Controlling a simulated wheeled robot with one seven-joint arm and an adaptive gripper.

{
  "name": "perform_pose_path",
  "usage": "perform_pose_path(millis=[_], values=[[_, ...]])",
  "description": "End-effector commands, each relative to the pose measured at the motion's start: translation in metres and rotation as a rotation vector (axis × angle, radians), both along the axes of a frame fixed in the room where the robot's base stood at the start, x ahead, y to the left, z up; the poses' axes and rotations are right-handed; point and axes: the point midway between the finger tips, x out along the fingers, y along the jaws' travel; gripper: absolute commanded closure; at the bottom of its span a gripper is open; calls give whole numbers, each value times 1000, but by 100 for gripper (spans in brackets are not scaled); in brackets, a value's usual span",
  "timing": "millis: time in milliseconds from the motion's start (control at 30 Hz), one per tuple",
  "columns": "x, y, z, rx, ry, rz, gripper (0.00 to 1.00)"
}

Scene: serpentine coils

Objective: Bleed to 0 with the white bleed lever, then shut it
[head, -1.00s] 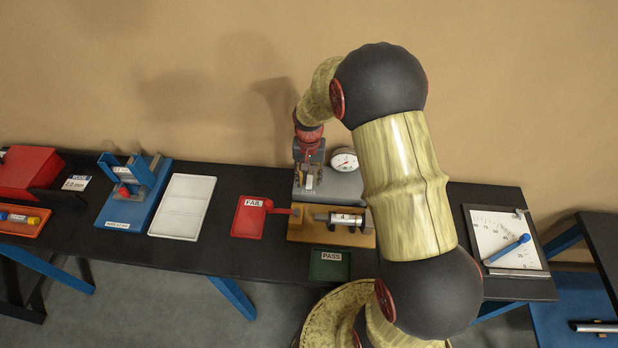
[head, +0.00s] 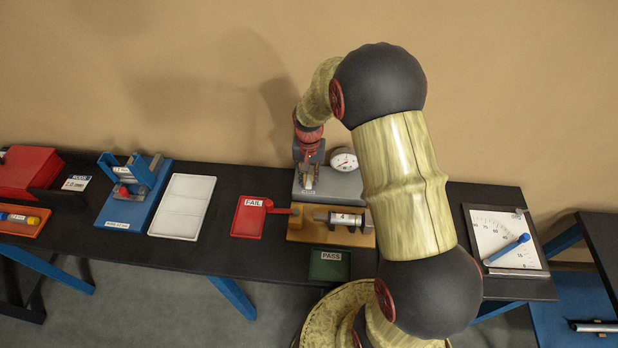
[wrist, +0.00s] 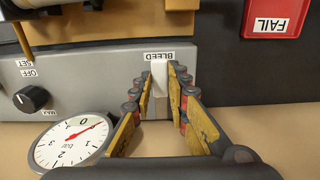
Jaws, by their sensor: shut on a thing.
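In the head view my gripper (head: 308,186) is at the left part of the grey box (head: 345,185), and the lever is mostly hidden there. The round bar gauge (wrist: 75,141) has a red needle pointing close to the 0 side of its scale; it also shows small in the head view (head: 344,160).
A black knob (wrist: 32,98) with OFF and SET marks sits beside the gauge. A red FAIL tray (head: 250,218) and green PASS tray (head: 329,265) lie nearby. An ochre fixture (head: 303,224) holding a cylinder (head: 345,218) stands in front of the box.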

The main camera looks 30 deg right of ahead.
Motion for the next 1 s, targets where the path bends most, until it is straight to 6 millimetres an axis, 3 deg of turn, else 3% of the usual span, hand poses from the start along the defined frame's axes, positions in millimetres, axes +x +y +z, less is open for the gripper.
perform_pose_path(millis=[667,1000], values=[[1,1,0,0,0,-23,100],[9,10,0,-1,-1,-216,100]])
